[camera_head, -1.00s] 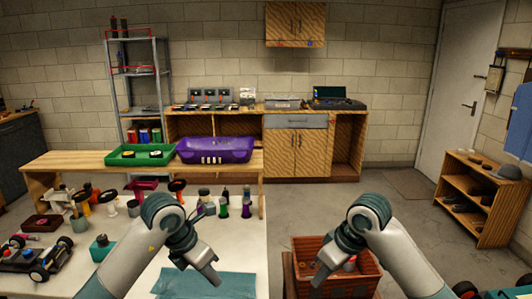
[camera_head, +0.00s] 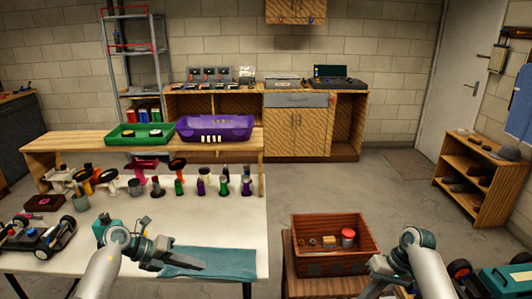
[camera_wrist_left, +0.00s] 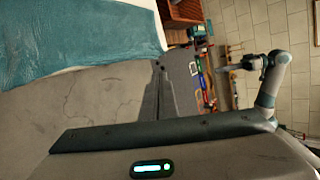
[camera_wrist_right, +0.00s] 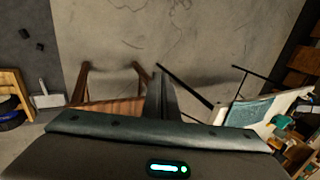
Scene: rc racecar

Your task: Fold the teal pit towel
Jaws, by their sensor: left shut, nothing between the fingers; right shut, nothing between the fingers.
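The teal towel (camera_head: 222,265) lies flat on the white table near its front right corner. My left gripper (camera_head: 201,265) is shut and empty, over the towel's left part in the head view. The left wrist view shows the towel (camera_wrist_left: 85,32) at upper left, apart from the shut fingers (camera_wrist_left: 174,72). My right gripper (camera_head: 372,264) is shut and empty by the right side of the red-brown crate, off the table. The right wrist view shows its closed fingers (camera_wrist_right: 160,80) above the floor, with the towel (camera_wrist_right: 250,110) far off at right.
The white table (camera_head: 120,225) holds a model car (camera_head: 38,236) at left and several bottles and tools along its back. A red-brown crate (camera_head: 330,262) with small items stands on a stand right of the table. A purple bin (camera_head: 215,128) and green tray (camera_head: 140,135) sit behind.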

